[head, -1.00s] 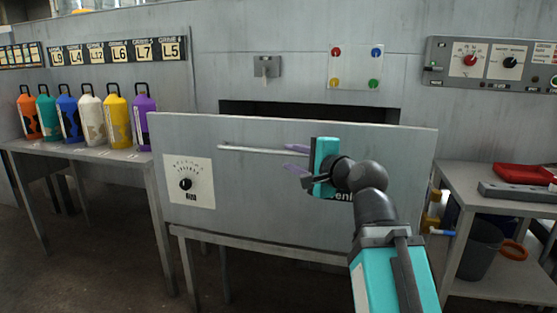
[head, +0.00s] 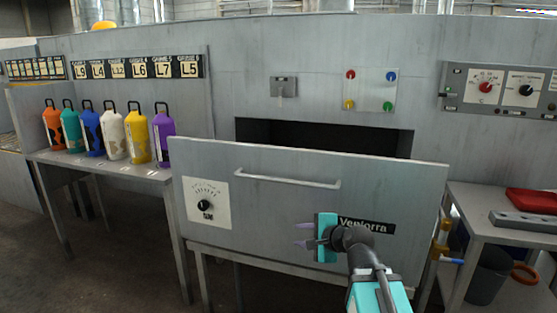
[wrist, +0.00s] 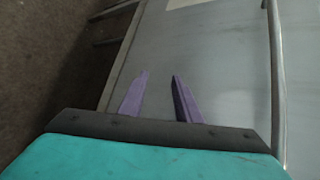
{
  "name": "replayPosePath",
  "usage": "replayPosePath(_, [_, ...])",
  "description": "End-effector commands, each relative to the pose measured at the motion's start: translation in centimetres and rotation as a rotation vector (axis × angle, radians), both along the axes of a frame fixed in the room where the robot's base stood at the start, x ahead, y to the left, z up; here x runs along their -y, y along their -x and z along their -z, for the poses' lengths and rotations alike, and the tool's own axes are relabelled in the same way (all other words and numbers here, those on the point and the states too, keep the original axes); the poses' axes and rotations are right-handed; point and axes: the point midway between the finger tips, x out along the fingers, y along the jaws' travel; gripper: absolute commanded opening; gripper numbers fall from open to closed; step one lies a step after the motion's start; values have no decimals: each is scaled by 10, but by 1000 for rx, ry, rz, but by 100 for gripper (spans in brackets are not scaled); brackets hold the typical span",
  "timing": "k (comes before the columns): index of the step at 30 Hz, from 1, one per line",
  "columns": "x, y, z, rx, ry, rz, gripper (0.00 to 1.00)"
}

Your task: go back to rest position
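My gripper (head: 303,234) is in front of the grey panel (head: 270,215), below and right of its bar handle (head: 287,181). Its two purple fingers are apart with nothing between them, as the wrist view (wrist: 160,97) also shows. The handle is clear of the fingers; it runs along the right side of the wrist view (wrist: 276,75). The panel stands out in front of a dark opening (head: 330,137) in the grey wall.
Several coloured cylinders (head: 113,132) with handles stand on a table (head: 110,172) at the left. A side table (head: 480,232) at the right holds a red tray (head: 530,200), with a dark bin (head: 487,277) below. Buttons (head: 370,90) and knobs (head: 485,87) are on the wall.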

Motion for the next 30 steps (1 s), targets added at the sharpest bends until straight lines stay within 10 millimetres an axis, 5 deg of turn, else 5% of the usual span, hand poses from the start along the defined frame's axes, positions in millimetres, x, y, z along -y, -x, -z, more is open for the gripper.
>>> replayPosePath(14, [3,25,108,-213,97,-42,30])
replayPosePath(30, [11,96,226,-437,253,-165,30])
